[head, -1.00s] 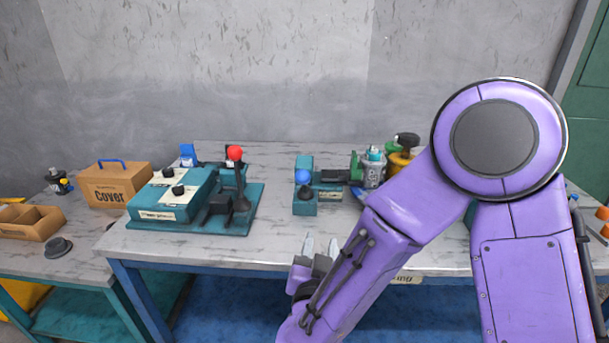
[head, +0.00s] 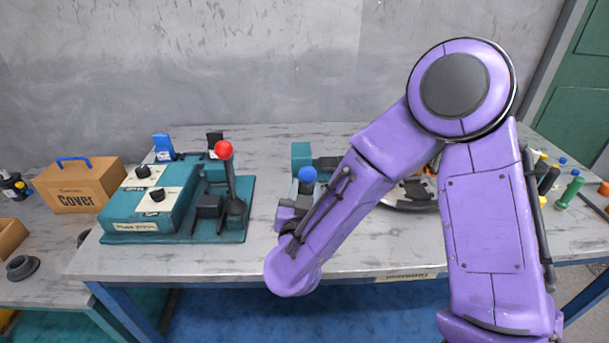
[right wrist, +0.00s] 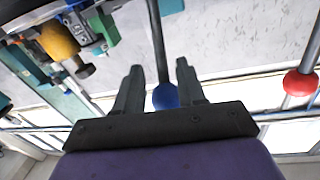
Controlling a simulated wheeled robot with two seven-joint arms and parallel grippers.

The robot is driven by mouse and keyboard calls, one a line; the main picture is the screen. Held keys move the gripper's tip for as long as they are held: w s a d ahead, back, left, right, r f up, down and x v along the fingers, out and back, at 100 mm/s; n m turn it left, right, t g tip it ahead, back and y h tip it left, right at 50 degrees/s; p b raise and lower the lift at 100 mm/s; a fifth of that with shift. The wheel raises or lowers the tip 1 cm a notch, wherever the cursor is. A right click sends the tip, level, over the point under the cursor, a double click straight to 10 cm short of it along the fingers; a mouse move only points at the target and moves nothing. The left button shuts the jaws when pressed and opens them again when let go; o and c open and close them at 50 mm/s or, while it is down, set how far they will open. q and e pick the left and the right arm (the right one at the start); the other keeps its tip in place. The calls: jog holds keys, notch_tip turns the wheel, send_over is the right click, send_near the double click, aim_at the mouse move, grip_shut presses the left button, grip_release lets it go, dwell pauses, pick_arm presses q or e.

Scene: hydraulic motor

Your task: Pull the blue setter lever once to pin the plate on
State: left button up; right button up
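The blue ball knob of the setter lever (head: 307,174) shows at mid-table in the head view. In the right wrist view the blue knob (right wrist: 166,96) lies between my gripper's two fingers, with its dark shaft running up. My right gripper (right wrist: 158,75) is open, one finger on each side of the knob. Whether either finger touches it I cannot tell. In the head view the right gripper (head: 297,195) is just in front of the lever and partly hidden by my forearm. The setter's teal body (head: 302,154) shows behind; the plate is not clearly visible. My left gripper is out of view.
The teal plate press (head: 150,205) with its red-knobbed lever (head: 223,150) stands to the left. A cardboard Cover box (head: 85,187) is farther left. My right arm hides much of the table's right half, including part of a round dark-rimmed item (head: 410,207). Bottles stand at far right.

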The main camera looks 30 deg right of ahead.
jog(key=x, duration=0.4)
jog(key=shift+w+d+f, duration=0.1)
jog(key=shift+w+d, duration=0.1)
jog(key=shift+w, duration=0.15)
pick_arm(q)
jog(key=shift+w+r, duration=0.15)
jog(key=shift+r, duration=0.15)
